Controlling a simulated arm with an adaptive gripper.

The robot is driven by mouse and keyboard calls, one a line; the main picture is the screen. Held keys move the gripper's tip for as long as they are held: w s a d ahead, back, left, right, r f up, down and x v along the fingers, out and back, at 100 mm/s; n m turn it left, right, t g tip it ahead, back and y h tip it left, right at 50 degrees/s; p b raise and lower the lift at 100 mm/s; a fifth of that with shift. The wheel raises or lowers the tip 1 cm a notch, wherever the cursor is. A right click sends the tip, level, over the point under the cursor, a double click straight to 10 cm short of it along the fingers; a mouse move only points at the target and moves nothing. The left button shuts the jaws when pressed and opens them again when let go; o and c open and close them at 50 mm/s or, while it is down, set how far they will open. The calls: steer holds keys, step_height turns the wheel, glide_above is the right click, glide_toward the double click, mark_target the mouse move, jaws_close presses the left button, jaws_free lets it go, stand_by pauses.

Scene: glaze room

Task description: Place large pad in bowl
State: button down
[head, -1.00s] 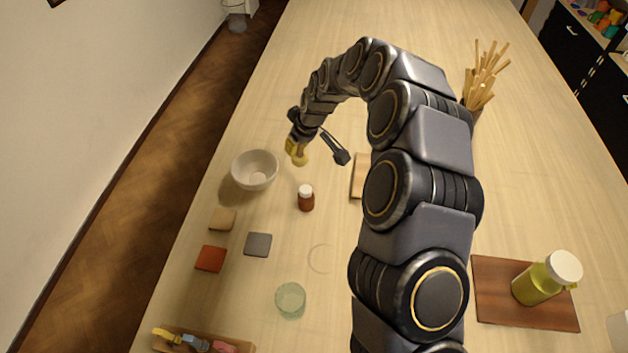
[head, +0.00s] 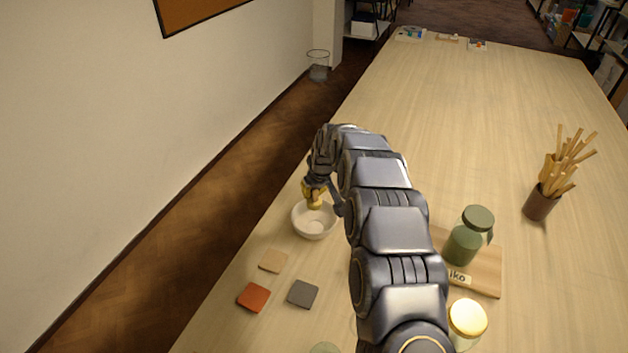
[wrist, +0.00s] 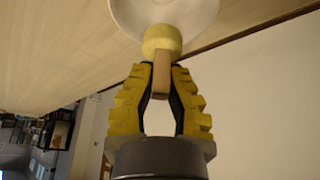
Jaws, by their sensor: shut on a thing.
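The large pad (wrist: 162,38) is a round yellow sponge on a short wooden handle (wrist: 161,80). My gripper (wrist: 161,72), with yellow-backed fingers, is shut on that handle. The white bowl (wrist: 185,12) shows just beyond the pad in the wrist view, partly cut off by the frame. In the head view my gripper (head: 314,196) is at the far side of the bowl (head: 313,232), with the pad over the bowl's opening. I cannot tell whether the pad touches the bowl's inside.
Beige (head: 273,261), red (head: 253,298) and grey (head: 302,294) tiles lie in front of the bowl. A green jar (head: 464,245) stands on a labelled board (head: 488,277) at right, near a gold-lidded jar (head: 467,318). A pot of sticks (head: 540,204) stands further right.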

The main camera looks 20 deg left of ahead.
glide_above(313, 226)
steer(key=shift+f, duration=3.05)
steer(key=c, duration=1.1)
jaws_free()
steer(key=shift+r, duration=0.1)
step_height(313, 226, up, 7)
steer(key=shift+f, duration=0.1)
